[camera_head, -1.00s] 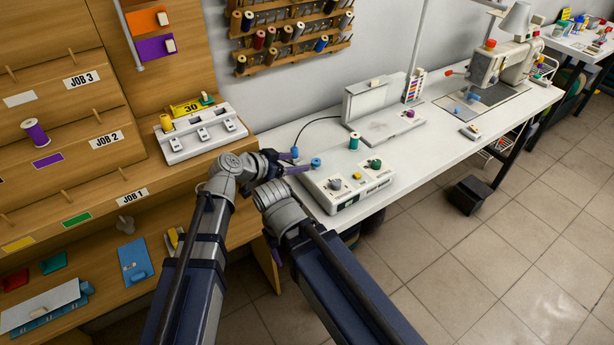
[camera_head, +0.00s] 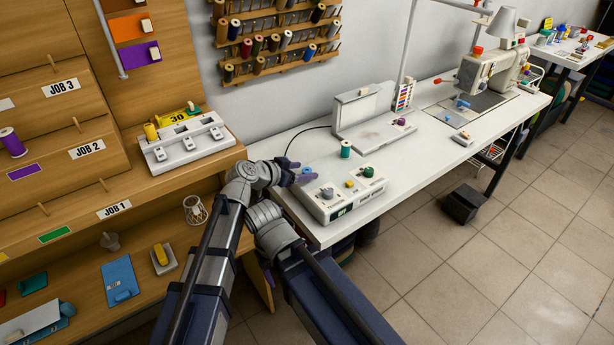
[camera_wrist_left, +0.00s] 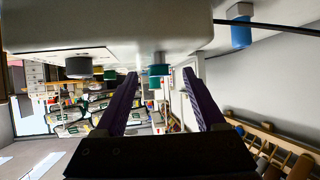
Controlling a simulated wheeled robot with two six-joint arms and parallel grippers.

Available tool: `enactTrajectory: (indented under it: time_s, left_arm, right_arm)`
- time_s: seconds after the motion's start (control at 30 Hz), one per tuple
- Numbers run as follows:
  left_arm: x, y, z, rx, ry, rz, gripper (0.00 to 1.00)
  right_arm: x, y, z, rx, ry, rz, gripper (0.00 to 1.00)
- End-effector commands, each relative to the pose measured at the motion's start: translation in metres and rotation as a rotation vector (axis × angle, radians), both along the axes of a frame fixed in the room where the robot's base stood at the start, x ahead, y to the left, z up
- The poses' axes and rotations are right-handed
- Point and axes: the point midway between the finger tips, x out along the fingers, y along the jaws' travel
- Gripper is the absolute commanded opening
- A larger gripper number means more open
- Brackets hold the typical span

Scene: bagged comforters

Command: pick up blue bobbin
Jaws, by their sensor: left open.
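The small blue bobbin (camera_head: 307,170) stands by the back left edge of the white control box (camera_head: 345,207) on the white table. It also shows in the left wrist view (camera_wrist_left: 240,30), at the upper right, outside the fingers. My left gripper (camera_head: 296,175) is right beside it in the head view, partly lost against the table. In the left wrist view my gripper (camera_wrist_left: 160,76) has its two purple fingers apart, with nothing held between them. A green knob (camera_wrist_left: 158,68) shows beyond the gap. My right gripper is not in view.
The control box carries several coloured knobs, close to the fingers. A green spool (camera_head: 346,149) and a grey device (camera_head: 370,115) stand behind it. A black cable (camera_head: 305,134) runs nearby. The wooden bench (camera_head: 130,195) is at left. The right part of the table has free room.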

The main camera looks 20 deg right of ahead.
Motion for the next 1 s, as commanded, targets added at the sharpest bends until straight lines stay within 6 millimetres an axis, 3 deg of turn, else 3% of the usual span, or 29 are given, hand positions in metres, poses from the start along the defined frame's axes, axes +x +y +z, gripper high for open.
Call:
enactTrajectory:
  time_s: [0.17, 0.8, 1.0]
  left_arm:
    - [-0.0002, 0.0000, 0.0005, 0.000, 0.000, 0.000, 0.72]
    - [-0.0002, 0.0002, 0.0005, 0.001, 0.001, 0.000, 0.01]
    - [-0.0002, 0.0002, 0.0005, 0.001, 0.001, 0.000, 0.00]
  right_arm:
    - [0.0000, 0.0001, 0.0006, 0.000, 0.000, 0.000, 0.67]
    - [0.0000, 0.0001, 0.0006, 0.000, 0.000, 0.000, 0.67]
    - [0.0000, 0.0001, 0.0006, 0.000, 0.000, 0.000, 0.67]
